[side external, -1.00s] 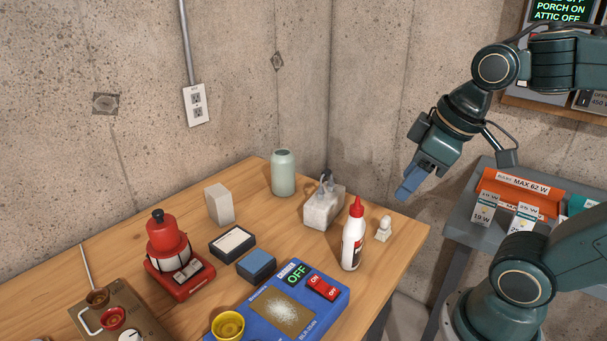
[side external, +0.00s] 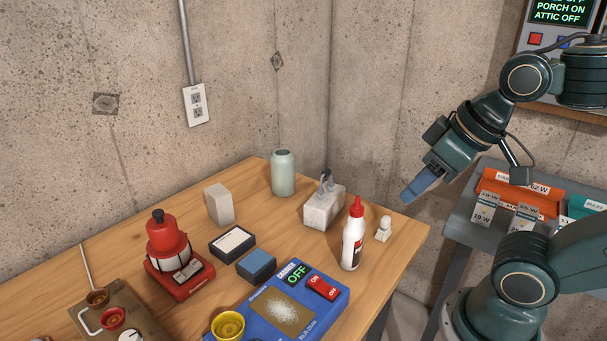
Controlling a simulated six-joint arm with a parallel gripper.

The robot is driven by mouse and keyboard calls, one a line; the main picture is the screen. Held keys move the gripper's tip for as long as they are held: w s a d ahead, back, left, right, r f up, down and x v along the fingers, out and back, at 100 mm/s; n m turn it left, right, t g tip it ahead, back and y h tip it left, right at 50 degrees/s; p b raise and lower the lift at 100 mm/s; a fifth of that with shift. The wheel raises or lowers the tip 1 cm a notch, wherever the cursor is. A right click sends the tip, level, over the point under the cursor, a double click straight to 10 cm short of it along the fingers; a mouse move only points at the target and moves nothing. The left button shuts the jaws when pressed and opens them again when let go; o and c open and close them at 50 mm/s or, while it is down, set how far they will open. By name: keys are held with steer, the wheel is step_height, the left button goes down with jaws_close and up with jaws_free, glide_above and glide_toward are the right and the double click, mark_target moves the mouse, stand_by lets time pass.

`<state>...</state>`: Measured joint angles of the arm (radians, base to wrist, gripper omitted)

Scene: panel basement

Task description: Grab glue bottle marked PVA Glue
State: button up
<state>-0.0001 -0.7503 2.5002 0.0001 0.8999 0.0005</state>
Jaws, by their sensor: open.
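A white bottle with a red cap (side external: 353,240) stands upright near the right edge of the wooden table.
A small white figure (side external: 384,229) stands just right of the bottle. A grey block with a handle (side external: 323,206) stands behind it, and a blue device (side external: 300,322) lies in front. A pale green jar (side external: 283,173) is farther back. An orange bin (side external: 545,203) sits right.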

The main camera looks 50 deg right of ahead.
steer(key=shift+o, duration=0.2)
steer(key=shift+o, duration=1.3)
steer(key=shift+w+d+r+m+g, duration=0.15)
steer(key=shift+w+d+m+g, duration=0.55)
steer(key=shift+w+m, duration=1.7)
steer(key=shift+w+d+r+m+g, duration=0.15)
steer(key=shift+w+m+g, duration=1.15)
steer(key=shift+m, duration=1.95)
steer(key=shift+w+d+r+m+g, duration=0.25)
steer(key=shift+w+m+g, duration=0.55)
steer(key=shift+w+m, duration=1.65)
steer(key=shift+s+f+m, duration=0.25)
steer(key=shift+s+m, duration=0.15)
steer(key=shift+s, duration=0.05)
steer(key=shift+f, duration=4.2)
